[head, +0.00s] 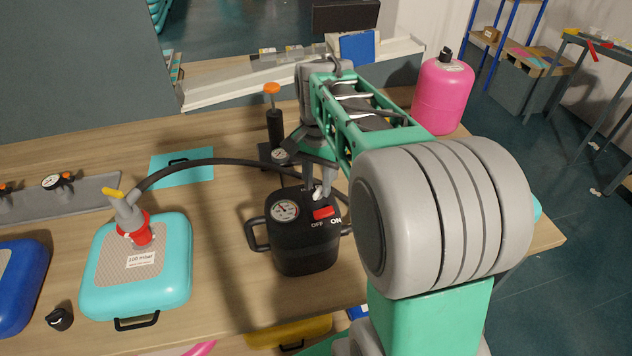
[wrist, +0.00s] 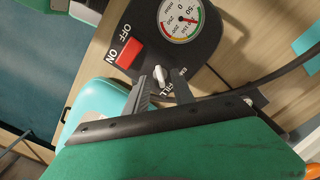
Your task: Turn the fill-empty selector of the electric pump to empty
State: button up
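The black electric pump (head: 306,250) stands on the workbench, with a round gauge and a red ON/OFF switch (head: 323,212) on its top. The wrist view shows the pump top close up, with the gauge (wrist: 180,18) and the red switch (wrist: 128,53). The white fill-empty selector (wrist: 161,75) lies between the tips of my gripper (wrist: 161,82); the fingers look apart, and I cannot tell whether either touches it. "FILL" lettering is partly hidden by the fingers. In the head view, my gripper (head: 318,182) reaches down over the selector (head: 318,195).
A hose runs from the pump to a red and grey valve (head: 135,228) on a turquoise inflatable (head: 170,285). A hand pump with an orange handle (head: 273,110) stands behind. A pink tank (head: 443,95) is at back right. A black knob (head: 60,318) lies at front left.

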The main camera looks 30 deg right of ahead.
jog(key=shift+f, duration=0.55)
grip_shut()
